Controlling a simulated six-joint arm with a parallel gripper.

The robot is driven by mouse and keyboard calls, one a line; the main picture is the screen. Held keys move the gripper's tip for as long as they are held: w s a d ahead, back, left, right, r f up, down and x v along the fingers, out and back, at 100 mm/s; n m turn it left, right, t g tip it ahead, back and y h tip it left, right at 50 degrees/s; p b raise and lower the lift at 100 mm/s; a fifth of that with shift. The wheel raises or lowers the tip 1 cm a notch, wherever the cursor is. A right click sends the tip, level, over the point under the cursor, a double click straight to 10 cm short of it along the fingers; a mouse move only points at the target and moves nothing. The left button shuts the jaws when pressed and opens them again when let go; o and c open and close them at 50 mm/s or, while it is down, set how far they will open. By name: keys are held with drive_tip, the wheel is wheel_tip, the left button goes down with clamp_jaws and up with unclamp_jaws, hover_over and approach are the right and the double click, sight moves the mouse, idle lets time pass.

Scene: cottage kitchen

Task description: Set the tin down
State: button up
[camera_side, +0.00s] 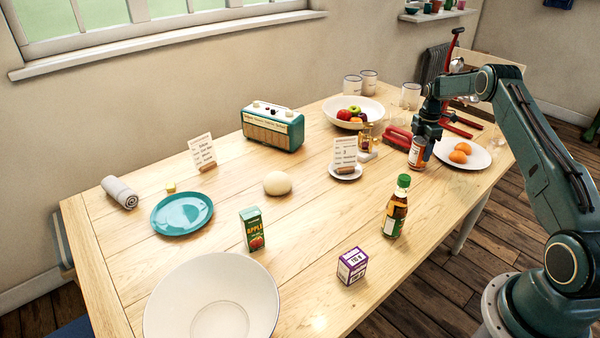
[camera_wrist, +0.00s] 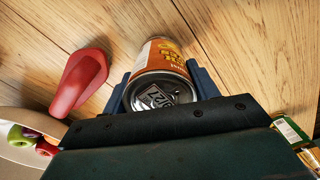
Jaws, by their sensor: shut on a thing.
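The tin (camera_side: 416,154), with an orange and white label, is held upright or nearly so between the fingers of my gripper (camera_side: 421,143), at the right part of the wooden table. In the wrist view the tin (camera_wrist: 163,58) shows its metal lid with a pull ring, and the two dark blue fingers of my gripper (camera_wrist: 163,84) close on its sides. I cannot tell whether its base touches the table (camera_side: 325,210) or hangs a little above it.
A red-handled object (camera_side: 397,137) lies just left of the tin. A fruit bowl (camera_side: 338,117), card stand (camera_side: 345,155) and sauce bottle (camera_side: 397,207) stand around. Bare wood lies in front of the tin.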

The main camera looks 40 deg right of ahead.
drive_tip(key=shift+f, duration=0.25)
drive_tip(key=shift+f, duration=0.15)
drive_tip(key=o, duration=1.2)
wheel_tip(320, 180, up, 12)
drive_tip(key=shift+r, duration=0.15)
idle(0.4)
